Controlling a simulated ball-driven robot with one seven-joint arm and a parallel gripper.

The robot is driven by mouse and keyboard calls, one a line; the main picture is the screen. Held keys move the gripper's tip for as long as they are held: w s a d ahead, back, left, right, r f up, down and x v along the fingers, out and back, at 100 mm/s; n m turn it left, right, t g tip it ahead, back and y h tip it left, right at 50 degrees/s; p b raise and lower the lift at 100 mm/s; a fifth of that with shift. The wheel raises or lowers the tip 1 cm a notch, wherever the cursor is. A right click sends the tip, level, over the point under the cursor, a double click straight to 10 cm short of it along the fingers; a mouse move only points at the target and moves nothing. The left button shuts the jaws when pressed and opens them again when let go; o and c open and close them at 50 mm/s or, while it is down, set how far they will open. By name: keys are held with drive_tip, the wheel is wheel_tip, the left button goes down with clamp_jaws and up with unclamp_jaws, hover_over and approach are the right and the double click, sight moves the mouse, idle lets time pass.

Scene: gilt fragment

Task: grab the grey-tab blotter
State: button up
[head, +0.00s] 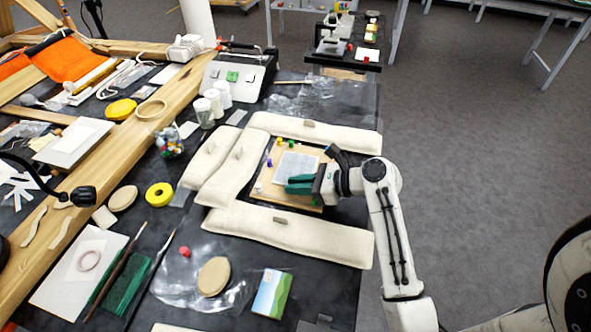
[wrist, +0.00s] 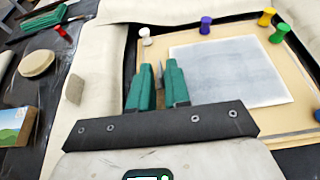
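My gripper (head: 288,184) has green fingers and hovers over or rests near the left front part of a tan board (head: 262,199); I cannot tell its height. In the wrist view the fingers (wrist: 159,72) stand a narrow gap apart. A thin grey sliver (wrist: 160,72) shows in that gap, with brown below it; I cannot tell whether it is held or lies beyond. I cannot surely pick out the grey-tab blotter. A pale grey sheet (head: 298,165) lies on the board, right of the fingers in the wrist view (wrist: 230,72).
Cream cushions, including a front one (head: 320,239) and a back one (head: 335,133), surround the board, each with a small tab. Coloured pins, including a purple one (wrist: 205,25) and a white one (wrist: 145,36), stand on the board. A landscape-printed box (head: 271,294) stands in front.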

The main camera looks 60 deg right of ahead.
drive_tip(key=shift+w+a+f, duration=0.2)
drive_tip(key=shift+w+f, duration=0.05)
drive_tip(key=shift+w, duration=0.2)
clamp_jaws()
drive_tip(key=shift+r, duration=0.1)
